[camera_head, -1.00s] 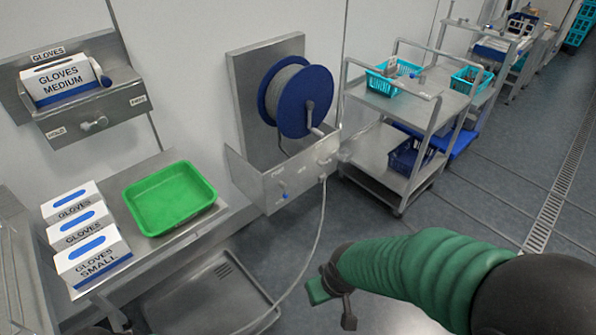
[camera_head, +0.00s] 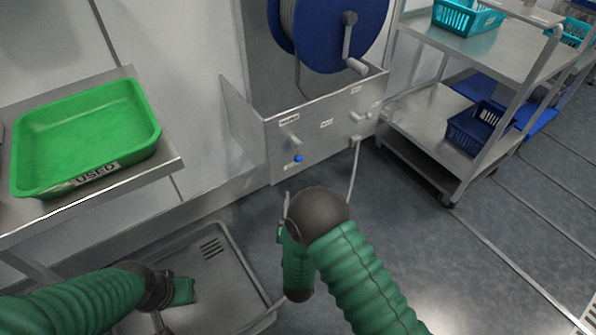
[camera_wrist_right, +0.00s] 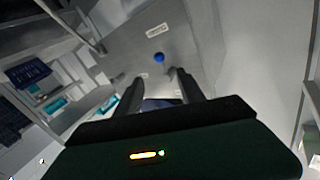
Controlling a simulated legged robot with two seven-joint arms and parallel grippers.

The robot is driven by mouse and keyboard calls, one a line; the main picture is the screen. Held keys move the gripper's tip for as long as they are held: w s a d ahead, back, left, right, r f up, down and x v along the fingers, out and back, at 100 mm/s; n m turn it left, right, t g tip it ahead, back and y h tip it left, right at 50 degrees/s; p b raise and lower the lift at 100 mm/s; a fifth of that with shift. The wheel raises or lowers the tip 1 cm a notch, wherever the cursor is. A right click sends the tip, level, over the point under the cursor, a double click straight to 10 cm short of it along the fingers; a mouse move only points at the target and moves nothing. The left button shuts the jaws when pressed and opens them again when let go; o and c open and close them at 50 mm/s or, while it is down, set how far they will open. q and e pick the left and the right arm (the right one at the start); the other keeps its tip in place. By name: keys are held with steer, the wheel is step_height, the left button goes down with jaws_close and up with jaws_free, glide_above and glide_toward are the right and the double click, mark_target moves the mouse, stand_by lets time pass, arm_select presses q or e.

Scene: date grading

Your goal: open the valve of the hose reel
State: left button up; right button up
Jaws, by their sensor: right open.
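The hose reel (camera_head: 335,40) has blue flanges and a crank, above a steel box (camera_head: 325,140). On the left of the box front is a small grey fitting (camera_head: 292,143) under a label, with a blue knob (camera_head: 298,158) below it. At the right a fitting (camera_head: 357,141) has the pale hose (camera_head: 353,175) hanging from it. My right gripper (camera_head: 286,205) is below and in front of the box, apart from it. In the right wrist view its fingers (camera_wrist_right: 155,80) are open and empty, the blue knob (camera_wrist_right: 158,57) beyond them. My left gripper (camera_head: 160,318) is low at left, its jaws unclear.
A green tray (camera_head: 85,135) labelled USED stands on a steel shelf at left. A steel cart (camera_head: 430,125) with blue and teal baskets stands close to the box at right. A grey basin (camera_head: 215,265) lies low in front. Floor at right is clear.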

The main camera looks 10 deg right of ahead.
mark_target(298, 161)
steer(key=w+d+b, duration=0.1)
steer(key=w, duration=0.4)
steer(key=w+d+b, duration=0.1)
steer(key=w+b, duration=0.1)
steer(key=w, duration=0.3)
steer(key=w+d+b, duration=0.1)
steer(key=w+b, duration=0.1)
steer(key=w, duration=0.3)
steer(key=shift+d, duration=0.1)
steer(key=shift+c, duration=0.5)
jaws_close()
